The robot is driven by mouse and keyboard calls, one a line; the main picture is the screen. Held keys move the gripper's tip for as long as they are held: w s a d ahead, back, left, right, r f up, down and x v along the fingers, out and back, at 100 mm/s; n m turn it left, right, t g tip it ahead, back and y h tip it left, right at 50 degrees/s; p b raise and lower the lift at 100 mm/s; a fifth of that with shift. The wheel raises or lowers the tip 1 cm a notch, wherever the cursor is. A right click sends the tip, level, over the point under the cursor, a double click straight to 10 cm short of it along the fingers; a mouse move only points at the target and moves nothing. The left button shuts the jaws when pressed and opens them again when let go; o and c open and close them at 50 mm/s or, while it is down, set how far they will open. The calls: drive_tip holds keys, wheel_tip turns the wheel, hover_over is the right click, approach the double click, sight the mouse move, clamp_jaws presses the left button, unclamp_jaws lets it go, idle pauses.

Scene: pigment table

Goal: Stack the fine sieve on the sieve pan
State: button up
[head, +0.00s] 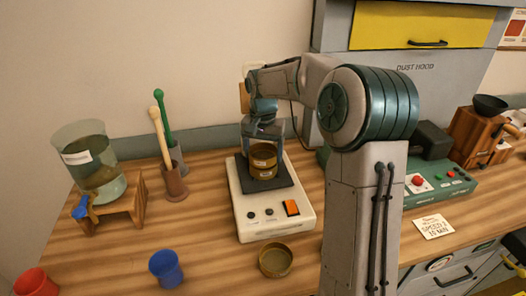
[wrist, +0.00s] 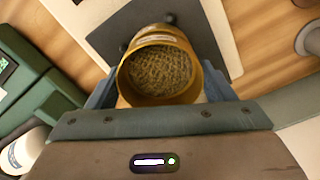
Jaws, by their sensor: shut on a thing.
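My gripper (head: 263,140) points down over the black plate of a white device and is shut on a brass sieve (head: 263,150) with a pale label. In the wrist view the sieve (wrist: 159,72) sits between the fingers, its round mesh facing the camera. A second labelled brass ring, apparently the sieve pan (head: 263,171), stands upright on the plate directly under the held sieve. The two look lined up and touching, but I cannot tell whether the sieve is fully seated. The label wording is too small to read.
The white device (head: 250,222) has an orange switch. A shallow brass dish (head: 276,261) lies in front of it. A blue cup (head: 166,268) and a red cup (head: 37,283) stand front left. Brush holders (head: 174,184) and a glass dispenser (head: 95,170) stand left. A green control box (head: 440,185) is right.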

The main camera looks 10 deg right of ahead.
sight(263, 158)
drive_tip(key=shift+f+b, duration=0.3)
drive_tip(key=shift+f, duration=0.15)
drive_tip(key=o, duration=0.8)
drive_tip(key=shift+c, duration=0.2)
drive_tip(key=shift+r, duration=0.1)
wheel_tip(263, 158, up, 11)
drive_tip(key=p, duration=0.8)
drive_tip(key=shift+p, duration=0.35)
